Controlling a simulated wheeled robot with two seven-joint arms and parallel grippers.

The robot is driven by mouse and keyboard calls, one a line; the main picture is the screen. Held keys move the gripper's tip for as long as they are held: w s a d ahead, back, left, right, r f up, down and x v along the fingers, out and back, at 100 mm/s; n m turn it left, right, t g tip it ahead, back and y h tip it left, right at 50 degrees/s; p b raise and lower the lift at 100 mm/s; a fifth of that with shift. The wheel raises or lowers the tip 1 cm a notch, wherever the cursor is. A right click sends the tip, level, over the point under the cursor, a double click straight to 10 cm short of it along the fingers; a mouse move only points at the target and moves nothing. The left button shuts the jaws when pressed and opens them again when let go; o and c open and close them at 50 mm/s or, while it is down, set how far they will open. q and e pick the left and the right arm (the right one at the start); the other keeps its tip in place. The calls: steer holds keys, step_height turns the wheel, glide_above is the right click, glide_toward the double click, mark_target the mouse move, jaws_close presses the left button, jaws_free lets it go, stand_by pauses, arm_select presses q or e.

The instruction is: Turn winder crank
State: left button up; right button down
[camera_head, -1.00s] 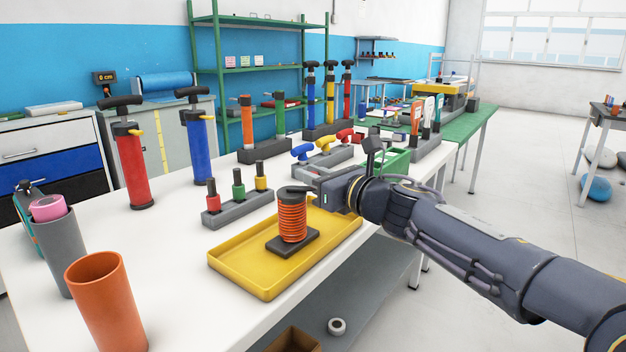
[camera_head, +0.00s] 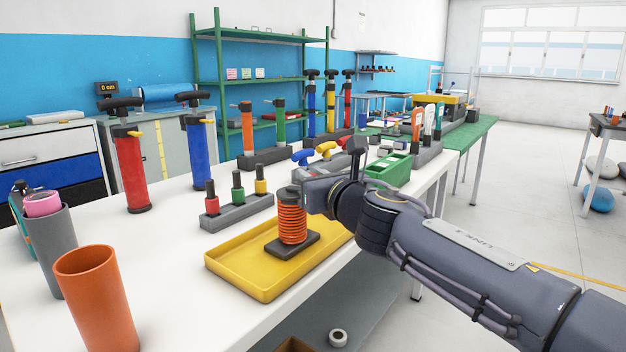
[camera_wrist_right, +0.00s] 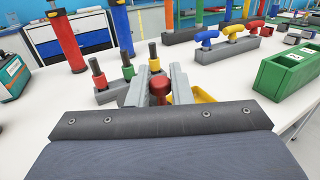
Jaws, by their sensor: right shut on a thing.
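The winder is an orange coil (camera_head: 292,222) on a dark flat base, upright in a yellow tray (camera_head: 232,276) on the white table. My right gripper (camera_head: 303,188) is at the top of the winder, coming in from the right. In the right wrist view its two grey fingers stand on either side of a red knob (camera_wrist_right: 160,87), and the gripper is shut on this knob, which I take as the crank handle. The crank arm is mostly hidden behind my gripper. My left gripper is not in view.
A grey block with red, green and yellow-topped pegs (camera_head: 236,214) stands just behind the tray. A green box (camera_head: 388,168) is beyond my right wrist. An orange cup (camera_head: 98,300) stands at the front left. Red and blue pumps stand farther back.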

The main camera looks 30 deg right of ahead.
steer(key=shift+s+a+f+m+g+h+b, duration=0.15)
steer(key=shift+a+m+h+b, duration=0.1)
steer(key=shift+m+h+b, duration=0.45)
steer(key=shift+s+a+m+g+h+b, duration=0.15)
steer(key=shift+a+m+h+b, duration=0.2)
steer(key=shift+h, duration=0.65)
steer(key=shift+w+a+m+g+h+p, duration=0.3)
steer(key=shift+a+m+g+h+p, duration=0.6)
steer(key=shift+m+g+h+p, duration=2.35)
steer(key=shift+w+a+m+g+h+p, duration=0.25)
steer(key=shift+a+m+g+h+p, duration=0.75)
steer(key=shift+m+g+p, duration=4.4)
steer(key=shift+w+a+m+g+h+p, duration=0.5)
steer(key=shift+g+h+p, duration=1.9)
steer(key=shift+p, duration=4.65)
steer(key=shift+s+a, duration=0.2)
steer(key=shift+a, duration=0.05)
steer(key=c, duration=1.4)
jaws_free()
